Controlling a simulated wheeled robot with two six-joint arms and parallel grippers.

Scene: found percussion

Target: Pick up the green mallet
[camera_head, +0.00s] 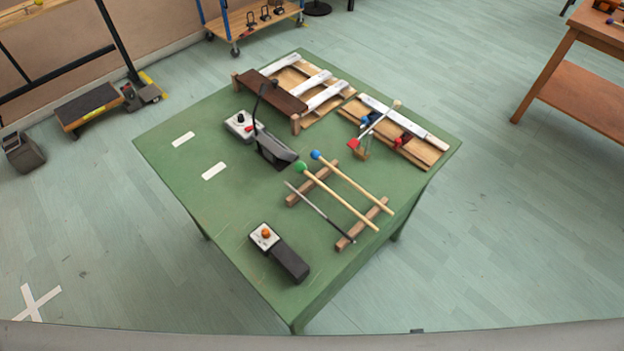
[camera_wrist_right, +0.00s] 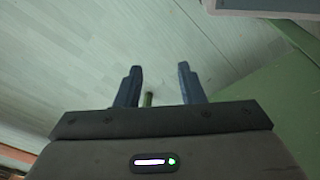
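The green mallet (camera_head: 338,199) lies across two wooden rails on the green table (camera_head: 190,195). Its round green head points to the upper left and its pale handle to the lower right. A blue-headed mallet (camera_head: 355,184) lies parallel on its right, and a thin grey stick (camera_head: 318,210) on its left. My right gripper (camera_wrist_right: 157,70) shows in the right wrist view with its two fingers apart. A small dark green upright thing (camera_wrist_right: 148,99) shows between the fingers; I cannot tell what it is. Neither gripper shows in the head view.
A grey box with an orange knob (camera_head: 278,252) stands near the table's front. A dark pedal-like device (camera_head: 273,150) stands behind the mallets. Wooden frames with white bars (camera_head: 325,97) and a board with a red-tipped stick (camera_head: 425,150) fill the back. The table's left part is mostly clear.

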